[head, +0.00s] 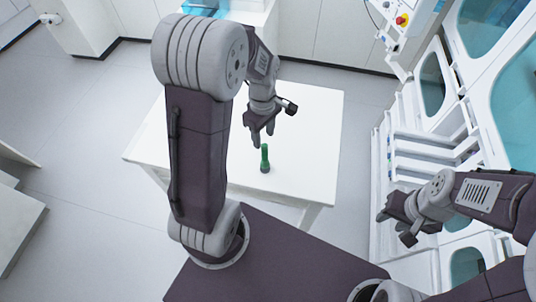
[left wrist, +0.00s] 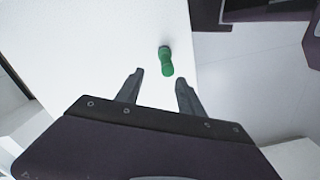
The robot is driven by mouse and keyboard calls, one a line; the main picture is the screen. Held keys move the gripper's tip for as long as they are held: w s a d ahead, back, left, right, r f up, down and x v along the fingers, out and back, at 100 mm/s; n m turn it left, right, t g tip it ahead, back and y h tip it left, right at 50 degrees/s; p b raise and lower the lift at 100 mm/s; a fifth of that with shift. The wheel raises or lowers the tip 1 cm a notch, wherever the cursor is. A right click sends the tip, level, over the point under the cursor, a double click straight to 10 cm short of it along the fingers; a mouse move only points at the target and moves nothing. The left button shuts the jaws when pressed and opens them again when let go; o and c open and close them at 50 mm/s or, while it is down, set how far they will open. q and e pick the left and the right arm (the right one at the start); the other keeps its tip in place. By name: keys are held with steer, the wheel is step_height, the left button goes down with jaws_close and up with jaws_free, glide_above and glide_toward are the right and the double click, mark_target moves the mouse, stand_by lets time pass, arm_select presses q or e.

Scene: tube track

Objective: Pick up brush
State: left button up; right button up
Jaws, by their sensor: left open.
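The brush, a green, slim object with a darker base (head: 265,158), stands on the white table (head: 312,150) near its front edge. It also shows in the left wrist view as a green shape (left wrist: 166,62) with a rounded end. My left gripper (head: 257,142) is open and empty above the table, beside the brush's top in the head view. In the left wrist view the brush appears between and just beyond the two fingertips (left wrist: 160,78); contact cannot be made out. My right gripper (head: 383,213) is off to the right, away from the table; its jaw opening is unclear.
The tabletop around the brush is clear. A white rack with shelves (head: 425,150) and blue-windowed cabinets stand at the right. A control box with a red knob (head: 402,20) is at the upper right. Grey floor is free to the left.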

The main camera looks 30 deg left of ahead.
mark_target(263, 145)
arm_select(q)
steer(key=shift+s+d+f, duration=0.25)
steer(key=shift+s+f, duration=0.6)
steer(key=shift+f, duration=0.15)
steer(key=shift+s+d+f, duration=0.1)
steer(key=shift+f, duration=0.2)
steer(key=shift+f+p, duration=0.1)
steer(key=shift+p, duration=0.2)
steer(key=f, duration=0.1)
steer(key=f+p, duration=0.1)
steer(key=f, duration=0.2)
steer(key=shift+w+f, duration=0.15)
steer(key=shift+w, duration=0.25)
steer(key=shift+d+f, duration=0.1)
steer(key=shift+f, duration=0.3)
steer(key=shift+s+f, duration=0.1)
steer(key=shift+s, duration=0.05)
arm_select(e)
steer(key=shift+s+d+r, duration=0.15)
steer(key=shift+s+r, duration=0.15)
steer(key=shift+r, duration=0.35)
steer(key=shift+s+d+r, duration=0.1)
steer(key=shift+s+r, duration=0.15)
steer(key=shift+r, duration=0.35)
arm_select(q)
jaws_close()
